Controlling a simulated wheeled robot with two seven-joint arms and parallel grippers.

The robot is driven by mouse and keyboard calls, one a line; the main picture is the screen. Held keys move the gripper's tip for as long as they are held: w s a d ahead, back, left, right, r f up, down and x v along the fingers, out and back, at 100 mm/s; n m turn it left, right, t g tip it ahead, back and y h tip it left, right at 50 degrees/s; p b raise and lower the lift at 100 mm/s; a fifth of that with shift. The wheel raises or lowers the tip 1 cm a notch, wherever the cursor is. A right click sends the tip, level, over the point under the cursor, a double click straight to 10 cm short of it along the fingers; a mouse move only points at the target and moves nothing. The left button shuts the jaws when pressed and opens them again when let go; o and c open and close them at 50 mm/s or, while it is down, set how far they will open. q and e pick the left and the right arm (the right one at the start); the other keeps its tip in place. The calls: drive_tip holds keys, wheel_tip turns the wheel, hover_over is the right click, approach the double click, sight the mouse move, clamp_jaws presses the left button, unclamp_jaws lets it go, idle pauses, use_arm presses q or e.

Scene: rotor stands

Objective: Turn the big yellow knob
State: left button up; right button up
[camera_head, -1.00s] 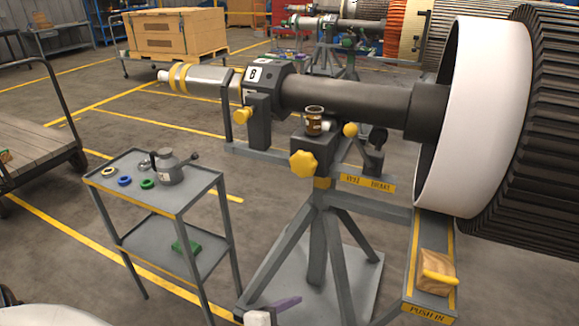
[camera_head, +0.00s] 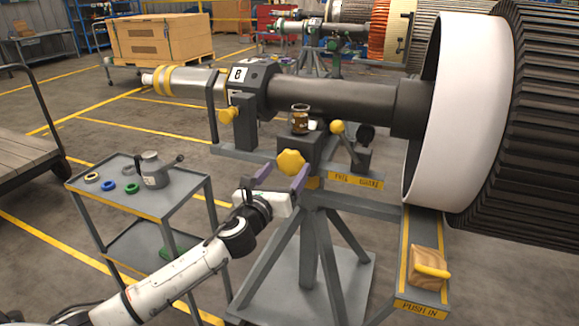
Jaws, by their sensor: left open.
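I cannot tell whether either finger touches the knob. The jaws hold nothing that I can see. My right gripper is not in view.
A grey cart (camera_head: 197,190) at the left carries an oil can (camera_head: 153,172) and several coloured rings. The dark shaft (camera_head: 340,94) runs above the knob to a large white drum (camera_head: 455,110).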

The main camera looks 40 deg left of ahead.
sight(289, 166)
use_arm(q)
drive_tip(key=shift+x, duration=1.75)
drive_tip(key=shift+d, duration=0.1)
drive_tip(key=c, duration=1.1)
drive_tip(key=shift+o, duration=0.2)
